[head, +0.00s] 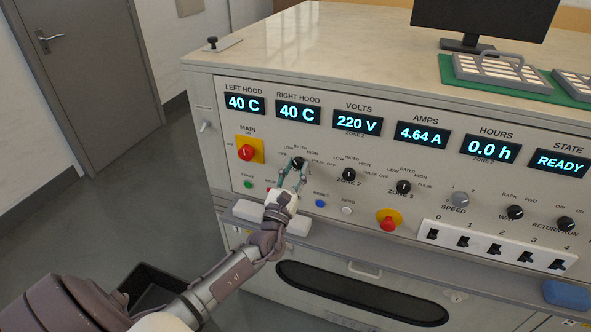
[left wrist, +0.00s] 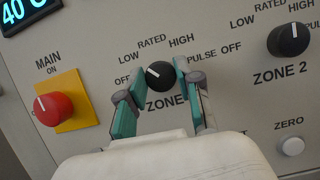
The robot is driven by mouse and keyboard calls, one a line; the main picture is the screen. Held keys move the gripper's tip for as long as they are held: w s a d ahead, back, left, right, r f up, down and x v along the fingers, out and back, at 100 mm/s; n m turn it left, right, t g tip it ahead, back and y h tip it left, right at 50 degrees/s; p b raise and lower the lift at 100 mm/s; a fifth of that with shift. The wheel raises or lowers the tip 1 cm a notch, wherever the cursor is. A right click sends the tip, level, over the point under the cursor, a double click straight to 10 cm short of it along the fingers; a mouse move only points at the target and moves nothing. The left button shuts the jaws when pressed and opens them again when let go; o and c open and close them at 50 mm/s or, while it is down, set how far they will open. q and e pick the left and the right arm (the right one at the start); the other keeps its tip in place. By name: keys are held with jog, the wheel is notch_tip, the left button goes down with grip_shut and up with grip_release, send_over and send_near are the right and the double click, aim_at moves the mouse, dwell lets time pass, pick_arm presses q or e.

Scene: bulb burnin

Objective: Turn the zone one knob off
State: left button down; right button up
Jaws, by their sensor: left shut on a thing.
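The zone one knob (head: 298,163) is a round black knob on the cream panel, and it also shows in the left wrist view (left wrist: 160,77). Its white pointer mark faces up-left, roughly toward LOW. The OFF label (left wrist: 121,84) lies to the left of the knob. My left gripper (head: 292,170) has its teal fingers on both sides of the knob and is shut on it; the fingers also show in the left wrist view (left wrist: 160,75). They partly cover the ZONE label below. My right gripper is not in view.
The red main switch (head: 246,153) on its yellow plate is to the left. The zone 2 knob (head: 349,174) and zone 3 knob (head: 404,187) are to the right. Small buttons, including the blue reset button (head: 320,203), sit below. A grey ledge (head: 400,255) runs under the panel.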

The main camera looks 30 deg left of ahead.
pick_arm(q)
jog(key=shift+f, duration=0.1)
jog(key=shift+f+n+y+b, duration=0.1)
jog(key=shift+n+y+b, duration=0.6)
jog(key=shift+n, duration=0.5)
jog(key=n+g+y+b, duration=0.1)
jog(key=n, duration=0.2)
jog(key=shift+d+y+b, duration=0.1)
jog(key=shift+y+b, duration=0.2)
jog(key=shift+b, duration=0.05)
jog(key=n+y, duration=0.1)
jog(key=n, duration=0.2)
jog(key=shift+g+b, duration=0.4)
jog(key=shift+n+g+y, duration=0.5)
jog(key=shift+n+y, duration=0.1)
jog(key=shift+n, duration=0.8)
jog(key=shift+r+n, duration=0.2)
jog(key=shift+n, duration=0.1)
